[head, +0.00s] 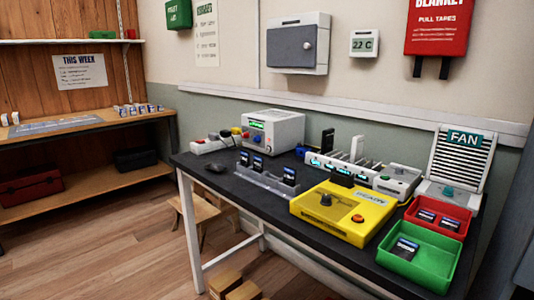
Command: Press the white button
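No white button can be told for sure at this size. A white instrument box (285,128) with a green display and small coloured controls stands at the back of the dark bench. A yellow tester (310,212) at the front has a dark knob and an orange-red button (358,218). A small white device (397,182) with a pale grey round part on top stands behind the yellow tester. A white strip (208,146) with dark and coloured parts lies at the bench's left end. Neither of my grippers is in view.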

